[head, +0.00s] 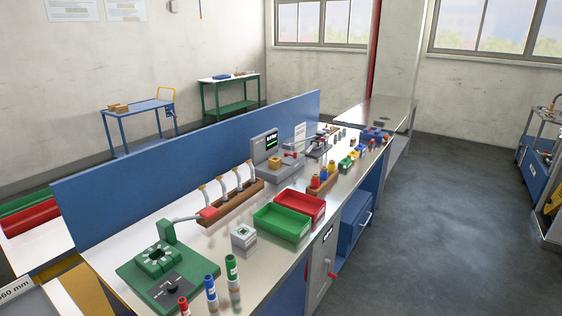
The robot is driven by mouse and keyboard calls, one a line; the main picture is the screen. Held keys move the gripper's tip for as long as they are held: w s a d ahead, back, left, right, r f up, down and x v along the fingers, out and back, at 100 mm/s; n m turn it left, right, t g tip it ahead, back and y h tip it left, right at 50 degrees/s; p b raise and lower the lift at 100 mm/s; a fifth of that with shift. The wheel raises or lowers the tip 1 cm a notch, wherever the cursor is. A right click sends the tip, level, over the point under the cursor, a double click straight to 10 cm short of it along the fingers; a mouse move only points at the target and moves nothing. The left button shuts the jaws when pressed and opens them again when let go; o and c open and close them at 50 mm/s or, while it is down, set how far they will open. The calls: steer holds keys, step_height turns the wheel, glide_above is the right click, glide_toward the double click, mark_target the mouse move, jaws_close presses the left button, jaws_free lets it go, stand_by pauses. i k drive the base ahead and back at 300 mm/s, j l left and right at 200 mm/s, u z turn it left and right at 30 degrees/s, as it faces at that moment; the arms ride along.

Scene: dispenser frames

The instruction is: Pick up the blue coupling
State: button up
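I cannot single out the blue coupling with certainty. Small blue parts (374,134) sit near the far right end of the long metal-topped workbench (180,215), too small to tell their shape. A blue upright marker-like tube (211,291) stands at the near end of the bench, between a red one (183,306) and a green one (232,271). My gripper is not in view.
The floor (445,190) at right is clear.

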mark_target(323, 177)
steer(key=i+l+u, duration=0.45)
steer(key=i+l, duration=0.25)
steer(key=i, duration=0.45)
steer(key=i+l+u, duration=0.45)
steer(key=i+l, duration=0.6)
steer(key=l, duration=0.1)
